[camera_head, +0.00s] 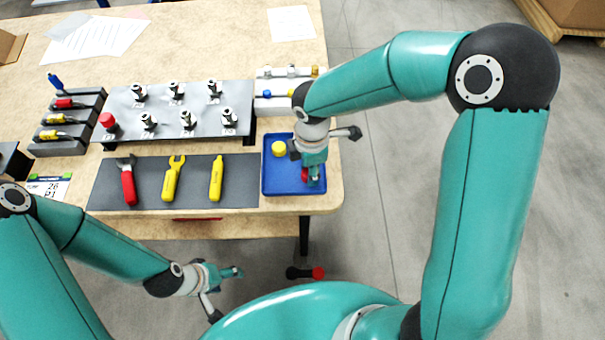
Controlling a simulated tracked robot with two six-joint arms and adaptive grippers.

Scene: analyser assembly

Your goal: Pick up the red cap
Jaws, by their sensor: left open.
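The blue tray (270,187) lies at the table's right front corner. A red cap (304,175) shows low in it, partly hidden by my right gripper (313,180). That gripper points down into the tray at the cap; I cannot tell whether its fingers are closed on it. A yellow cap (278,149) stands at the tray's back left. Another red cap (107,120) sits at the left end of the grey plate. My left gripper (236,272) is open and empty, in front of the table and away from the caps.
The grey plate (190,95) carries several metal fittings. A dark mat (145,180) holds a red-handled tool and two yellow ones. A black rack (62,140) stands at the left. A white block (275,85) with fittings stands behind the tray. Floor is clear right of the table.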

